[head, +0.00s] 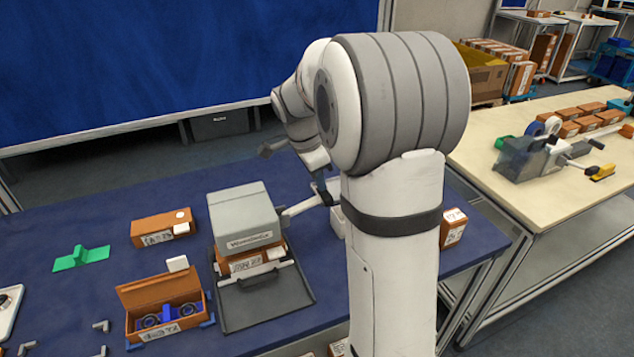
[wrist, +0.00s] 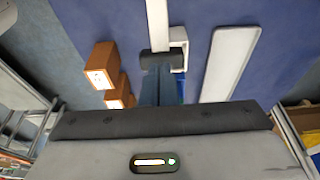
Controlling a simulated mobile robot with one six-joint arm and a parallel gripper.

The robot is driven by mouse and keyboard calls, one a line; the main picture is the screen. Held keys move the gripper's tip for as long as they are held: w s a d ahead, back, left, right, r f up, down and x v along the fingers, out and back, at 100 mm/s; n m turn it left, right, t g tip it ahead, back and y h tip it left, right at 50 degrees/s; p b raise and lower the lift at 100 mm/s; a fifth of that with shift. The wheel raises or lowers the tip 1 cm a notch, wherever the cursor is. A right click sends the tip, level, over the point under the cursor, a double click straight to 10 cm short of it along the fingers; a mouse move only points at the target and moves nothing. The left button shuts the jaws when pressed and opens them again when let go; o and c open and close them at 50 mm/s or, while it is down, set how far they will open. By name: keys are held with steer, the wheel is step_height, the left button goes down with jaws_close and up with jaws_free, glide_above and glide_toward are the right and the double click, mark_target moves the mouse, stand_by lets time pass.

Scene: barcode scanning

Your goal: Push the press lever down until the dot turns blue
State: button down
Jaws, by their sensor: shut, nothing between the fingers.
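The press (head: 240,215) is a grey block-shaped head over a dark base plate on the blue table, with a brown labelled box (head: 245,263) under it. A pale lever (head: 300,207) sticks out from its right side. My gripper (head: 328,192) is shut and empty at the lever's outer end, partly hidden behind my arm. In the wrist view the dark closed fingers (wrist: 160,60) are at the end of a white bar (wrist: 157,22), which looks like the lever. I cannot tell whether they touch. I cannot make out the dot or its colour.
A brown box (head: 160,228) and an open box with blue parts (head: 165,312) stand left of the press, near a green bracket (head: 80,258). My arm hides the table's right part. A pale side table (head: 500,145) stands at right.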

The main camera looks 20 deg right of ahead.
steer(key=shift+d+f, duration=0.2)
steer(key=shift+f, duration=0.5)
